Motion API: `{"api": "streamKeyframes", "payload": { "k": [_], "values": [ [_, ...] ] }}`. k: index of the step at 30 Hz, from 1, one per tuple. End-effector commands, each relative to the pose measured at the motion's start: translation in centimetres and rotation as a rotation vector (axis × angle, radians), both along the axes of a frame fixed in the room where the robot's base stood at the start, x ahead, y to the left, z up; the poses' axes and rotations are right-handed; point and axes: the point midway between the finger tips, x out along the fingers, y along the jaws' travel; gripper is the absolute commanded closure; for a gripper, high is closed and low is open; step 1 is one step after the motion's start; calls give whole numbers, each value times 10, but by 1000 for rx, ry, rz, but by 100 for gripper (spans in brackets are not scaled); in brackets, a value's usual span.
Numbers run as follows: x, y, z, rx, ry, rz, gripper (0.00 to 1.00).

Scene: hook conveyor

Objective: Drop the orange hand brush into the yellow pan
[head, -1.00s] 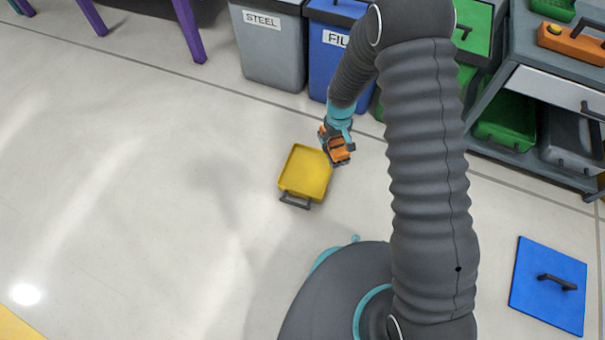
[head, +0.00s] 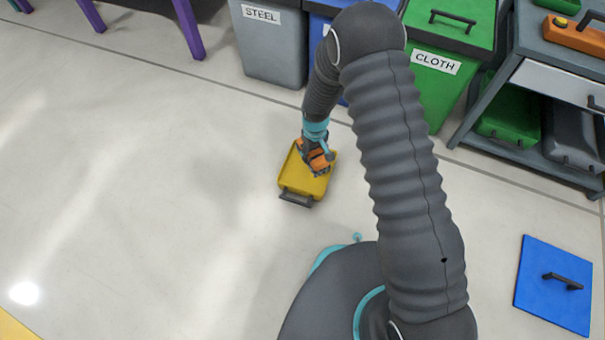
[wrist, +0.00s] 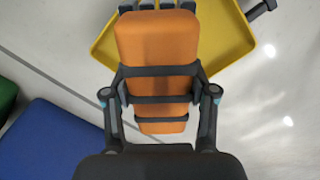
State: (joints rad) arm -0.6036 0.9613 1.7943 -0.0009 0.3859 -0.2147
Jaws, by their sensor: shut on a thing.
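The yellow pan (head: 294,180) sits on the floor with its dark handle toward me in the head view. It also shows at the top of the wrist view (wrist: 228,50), partly hidden by the brush. My gripper (head: 317,160) is over the pan in the head view, near its upper right part. It is shut on the orange hand brush (wrist: 157,48), with dark fingers on both sides of the orange body in the wrist view. Dark parts show at the brush's far end. How high the brush is above the pan is hard to tell.
A grey STEEL bin (head: 268,48), a blue bin (head: 318,20) and a green CLOTH bin (head: 446,65) stand behind the pan. A grey shelf unit (head: 540,75) is at the right. A blue lid (head: 553,286) lies on the floor. The left floor is clear.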

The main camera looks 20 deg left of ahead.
Motion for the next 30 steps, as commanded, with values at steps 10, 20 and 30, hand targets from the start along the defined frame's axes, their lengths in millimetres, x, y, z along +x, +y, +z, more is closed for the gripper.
{"api": "streamKeyframes", "payload": {
  "k": [10,20,30],
  "values": [
    [0,0,-6,1,-1,-1,75],
    [0,0,-6,0,0,-1,14],
    [1,0,14,2,-3,-1,14]
  ]
}}
